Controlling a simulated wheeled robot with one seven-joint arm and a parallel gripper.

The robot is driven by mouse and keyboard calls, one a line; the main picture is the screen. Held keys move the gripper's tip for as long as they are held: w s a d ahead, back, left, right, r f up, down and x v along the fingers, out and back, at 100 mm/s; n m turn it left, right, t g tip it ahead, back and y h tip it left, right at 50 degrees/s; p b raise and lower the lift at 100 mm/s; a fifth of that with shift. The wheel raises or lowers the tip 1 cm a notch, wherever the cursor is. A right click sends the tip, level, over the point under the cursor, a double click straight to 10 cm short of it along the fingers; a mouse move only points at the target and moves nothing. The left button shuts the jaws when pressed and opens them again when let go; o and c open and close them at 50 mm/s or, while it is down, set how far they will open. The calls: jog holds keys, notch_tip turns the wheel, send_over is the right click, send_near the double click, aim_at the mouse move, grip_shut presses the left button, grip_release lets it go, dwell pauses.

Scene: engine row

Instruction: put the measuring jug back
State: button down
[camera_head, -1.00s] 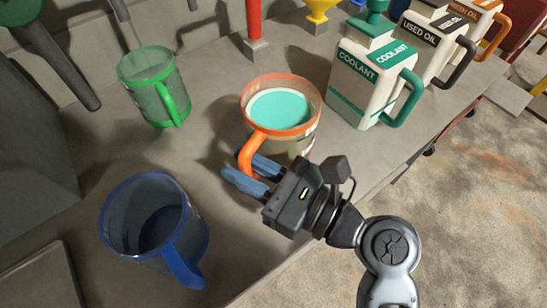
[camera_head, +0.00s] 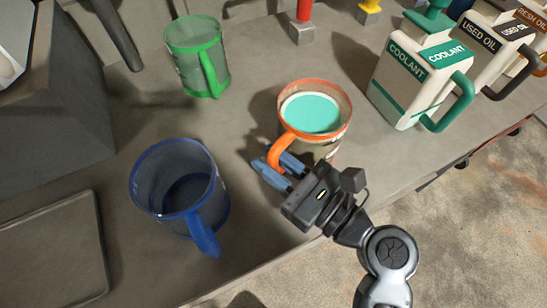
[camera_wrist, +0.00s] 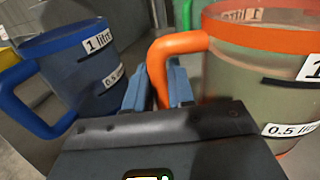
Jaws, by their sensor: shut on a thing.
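An orange-rimmed measuring jug (camera_head: 325,144) holds teal liquid and stays upright over the grey worktop. My gripper (camera_head: 276,170) is shut on its orange handle. In the wrist view the orange handle (camera_wrist: 172,45) runs down between the two blue fingers (camera_wrist: 158,88), and the jug's wall (camera_wrist: 255,80) shows 1 and 0.5 litre labels. I cannot tell whether the jug's base touches the worktop. A blue jug (camera_head: 180,190) stands at lower left and also shows in the wrist view (camera_wrist: 85,70). A green jug (camera_head: 195,60) stands at the back left. Both look empty.
White cans, one marked coolant (camera_head: 405,85) and one marked used oil (camera_head: 475,45), stand at the right. A dark grey block (camera_head: 55,110) and a flat grey panel (camera_head: 50,250) lie left. The worktop (camera_head: 255,110) is bare between the green and orange jugs.

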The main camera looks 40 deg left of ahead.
jog(key=c, duration=1)
grip_release()
jog(key=shift+o, duration=0.2)
jog(key=shift+r, duration=0.2)
jog(key=d+b, duration=0.1)
jog(key=d, duration=1.1)
jog(key=shift+f, duration=0.1)
